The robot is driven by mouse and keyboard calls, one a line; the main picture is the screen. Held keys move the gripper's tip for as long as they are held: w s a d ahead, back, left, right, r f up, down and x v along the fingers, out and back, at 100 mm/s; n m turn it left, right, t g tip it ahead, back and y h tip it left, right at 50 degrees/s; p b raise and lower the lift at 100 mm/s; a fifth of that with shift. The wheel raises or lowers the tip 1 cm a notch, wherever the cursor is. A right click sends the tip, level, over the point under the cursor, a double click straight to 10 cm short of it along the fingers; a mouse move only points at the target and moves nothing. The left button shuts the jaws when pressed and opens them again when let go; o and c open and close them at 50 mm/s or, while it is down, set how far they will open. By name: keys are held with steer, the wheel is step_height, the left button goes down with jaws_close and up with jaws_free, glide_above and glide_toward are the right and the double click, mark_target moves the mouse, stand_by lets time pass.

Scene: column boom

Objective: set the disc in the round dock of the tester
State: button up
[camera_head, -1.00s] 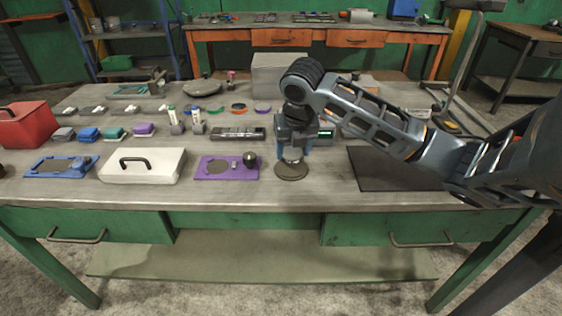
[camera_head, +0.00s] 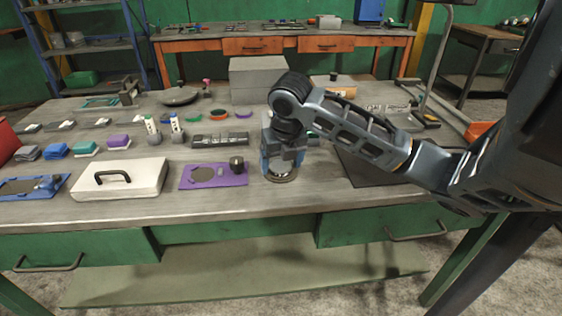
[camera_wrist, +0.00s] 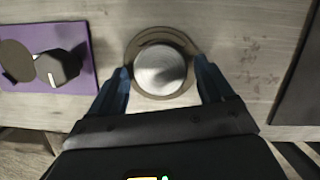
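The disc (camera_wrist: 160,68) is a pale silver round in the wrist view. It appears to lie on a round brown stand (camera_wrist: 160,38) on the bench. My gripper (camera_wrist: 161,68) is open, with its blue fingers on either side of the disc and a small gap on each side. In the head view my gripper (camera_head: 281,166) is low over the stand (camera_head: 284,179) and hides most of the disc. A purple plate (camera_head: 236,181) with a round dark recess and a dark knob lies to the left; it seems to be the tester. It also shows in the wrist view (camera_wrist: 75,80).
A white case (camera_head: 120,184) with a black handle stands left of the purple plate, and a blue plate (camera_head: 18,190) lies further left. A dark mat (camera_head: 360,168) lies to the right, under my arm. A grey instrument (camera_head: 220,138) stands behind the purple plate.

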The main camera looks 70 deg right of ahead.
steer(key=shift+o, duration=0.5)
steer(key=shift+r, duration=0.1)
steer(key=shift+r+p, duration=0.2)
steer(key=shift+p, duration=0.1)
steer(key=v, duration=1.1)
steer(key=shift+r+b, duration=0.3)
steer(key=shift+r, duration=0.05)
steer(key=shift+a, duration=0.15)
